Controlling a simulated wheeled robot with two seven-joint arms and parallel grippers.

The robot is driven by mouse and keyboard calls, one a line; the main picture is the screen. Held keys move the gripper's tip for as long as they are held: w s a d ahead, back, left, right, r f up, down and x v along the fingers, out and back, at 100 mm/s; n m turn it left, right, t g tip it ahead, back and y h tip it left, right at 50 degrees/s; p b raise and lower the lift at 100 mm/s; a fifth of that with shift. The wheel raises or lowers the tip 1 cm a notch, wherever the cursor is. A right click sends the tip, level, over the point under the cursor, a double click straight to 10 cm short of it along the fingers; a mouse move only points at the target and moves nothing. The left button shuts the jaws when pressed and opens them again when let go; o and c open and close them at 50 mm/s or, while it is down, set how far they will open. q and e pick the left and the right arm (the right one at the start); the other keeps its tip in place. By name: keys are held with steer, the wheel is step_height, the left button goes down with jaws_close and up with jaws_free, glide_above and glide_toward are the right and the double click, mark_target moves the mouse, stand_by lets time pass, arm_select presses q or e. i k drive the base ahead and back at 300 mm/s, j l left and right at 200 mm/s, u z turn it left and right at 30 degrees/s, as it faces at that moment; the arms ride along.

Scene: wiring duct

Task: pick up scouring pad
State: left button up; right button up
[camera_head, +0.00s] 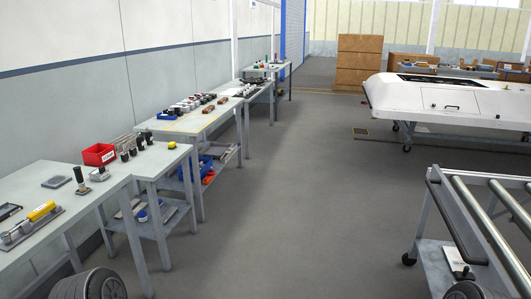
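A flat grey square (56,181) that looks like a scouring pad lies on the nearest workbench at the left, though it is too small to be sure. Nothing touches it. A small yellow and dark item (171,144) lies at the corner of the neighbouring bench; I cannot tell what it is. Neither of my grippers shows. Only dark rounded parts, likely of my own arms, show at the bottom left and bottom right edges.
More benches run along the wall. A roller cart (455,215) stands at right. The grey floor (290,200) between is clear.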

mark_target(171, 145)
steer(key=i+z, duration=0.1)
steer(key=i, duration=1.2)
steer(key=i+z, duration=0.1)
steer(key=i, duration=1.2)
steer(key=i+j+u, duration=0.25)
steer(key=i+u, duration=0.2)
steer(key=i, duration=0.85)
steer(key=i+l+u, duration=0.2)
steer(key=i+u, duration=0.2)
steer(key=i, duration=1.3)
steer(key=u, duration=1.8)
